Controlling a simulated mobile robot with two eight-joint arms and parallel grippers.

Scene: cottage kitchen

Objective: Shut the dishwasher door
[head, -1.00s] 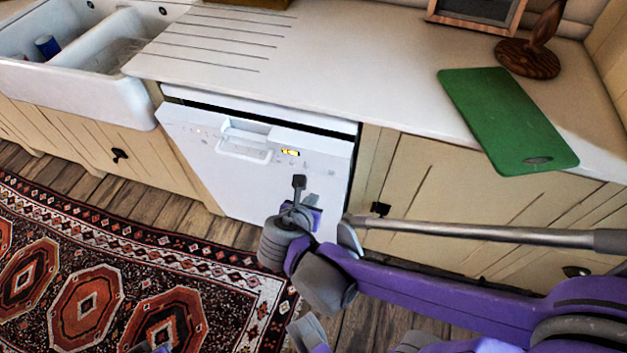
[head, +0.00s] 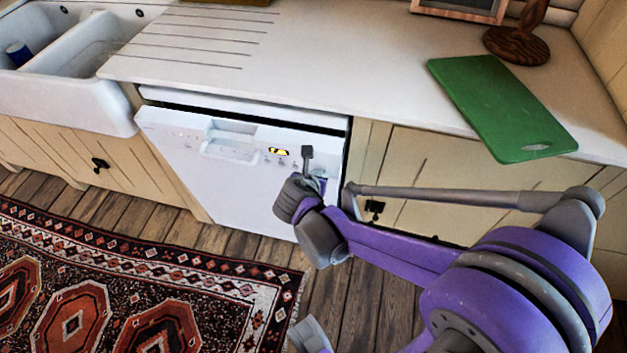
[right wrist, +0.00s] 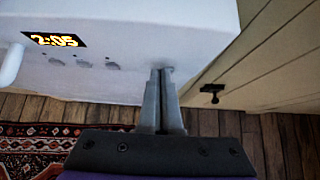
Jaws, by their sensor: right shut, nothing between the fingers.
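The dishwasher door (head: 222,190) is a white front panel with a recessed handle and a lit yellow display. It stands slightly ajar, with its top edge tilted out and a dark gap under the counter. It also shows in the right wrist view (right wrist: 130,35), where the display reads 2:05. My right gripper (head: 307,152) is shut and empty in front of the door's upper right part. In the right wrist view, its fingertips (right wrist: 161,70) are close to the door's front near its right edge; I cannot tell whether they touch. My left gripper is not in view.
A white counter (head: 330,50) runs above the dishwasher, with a green cutting board (head: 495,105) on it. A white sink (head: 70,85) is at the left. A beige cabinet (head: 440,165) stands right of the dishwasher. A patterned rug (head: 130,290) covers the wooden floor in front.

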